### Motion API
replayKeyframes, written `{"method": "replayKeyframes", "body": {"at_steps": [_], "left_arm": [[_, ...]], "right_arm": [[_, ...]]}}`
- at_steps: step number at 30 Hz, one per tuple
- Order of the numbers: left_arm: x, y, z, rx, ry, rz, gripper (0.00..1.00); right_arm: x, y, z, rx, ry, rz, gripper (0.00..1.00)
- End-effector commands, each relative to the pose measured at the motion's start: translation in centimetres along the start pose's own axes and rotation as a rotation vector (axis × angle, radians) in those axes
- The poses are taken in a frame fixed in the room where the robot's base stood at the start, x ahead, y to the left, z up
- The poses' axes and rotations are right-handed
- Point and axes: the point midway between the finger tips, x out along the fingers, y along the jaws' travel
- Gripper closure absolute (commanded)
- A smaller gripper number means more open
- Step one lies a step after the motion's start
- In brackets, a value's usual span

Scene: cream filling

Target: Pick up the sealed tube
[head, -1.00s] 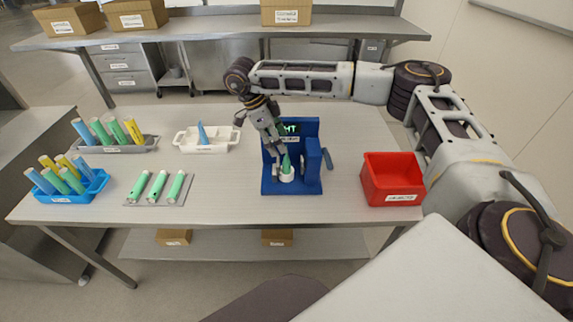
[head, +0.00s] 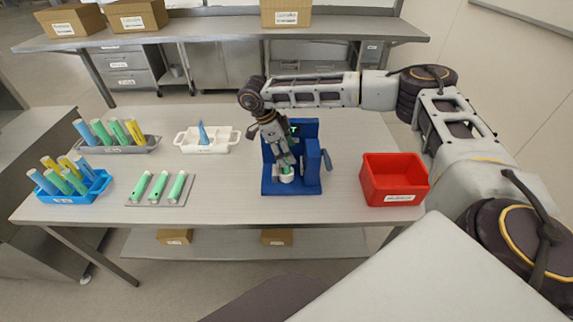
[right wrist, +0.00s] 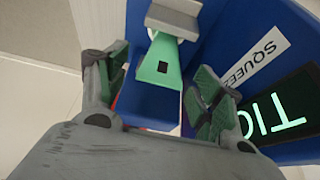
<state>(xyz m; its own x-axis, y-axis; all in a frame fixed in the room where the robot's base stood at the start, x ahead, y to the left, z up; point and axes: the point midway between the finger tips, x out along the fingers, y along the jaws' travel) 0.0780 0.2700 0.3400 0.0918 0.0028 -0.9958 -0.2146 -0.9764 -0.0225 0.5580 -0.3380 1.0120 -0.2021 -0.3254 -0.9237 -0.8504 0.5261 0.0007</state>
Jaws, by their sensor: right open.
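The green sealed tube (right wrist: 160,62) shows in the right wrist view, with a flat end and a small dark square on it. In the head view it is mostly hidden behind my right gripper (head: 285,157), at the white holder (head: 286,178) of the blue squeeze machine (head: 309,180). In the right wrist view the open fingers of my right gripper (right wrist: 158,90) stand on either side of the tube, with gaps between. My left gripper is not in view.
A red bin (head: 393,182) stands right of the machine. To the left are a grey tray (head: 182,203) with three green tubes, a blue rack (head: 72,198), a grey rack (head: 130,148) and a white tray (head: 219,147). The front middle of the table is clear.

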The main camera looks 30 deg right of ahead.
Motion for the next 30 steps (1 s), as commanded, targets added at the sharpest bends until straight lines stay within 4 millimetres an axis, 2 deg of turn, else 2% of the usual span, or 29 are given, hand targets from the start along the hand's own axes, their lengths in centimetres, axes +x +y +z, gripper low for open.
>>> {"method": "replayKeyframes", "body": {"at_steps": [16, 27, 29, 30], "left_arm": [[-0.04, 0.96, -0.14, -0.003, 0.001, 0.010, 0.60], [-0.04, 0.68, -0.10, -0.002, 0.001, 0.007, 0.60], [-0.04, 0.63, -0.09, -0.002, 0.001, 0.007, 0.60], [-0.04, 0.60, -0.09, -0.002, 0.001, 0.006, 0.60]], "right_arm": [[0.41, 0.01, 0.04, 0.000, -0.001, -0.001, 0.33], [0.40, 0.01, 0.05, 0.000, -0.001, -0.001, 0.80], [0.40, 0.01, 0.05, 0.000, -0.001, -0.001, 0.88], [0.39, 0.00, 0.04, 0.000, -0.001, -0.001, 0.88]]}}
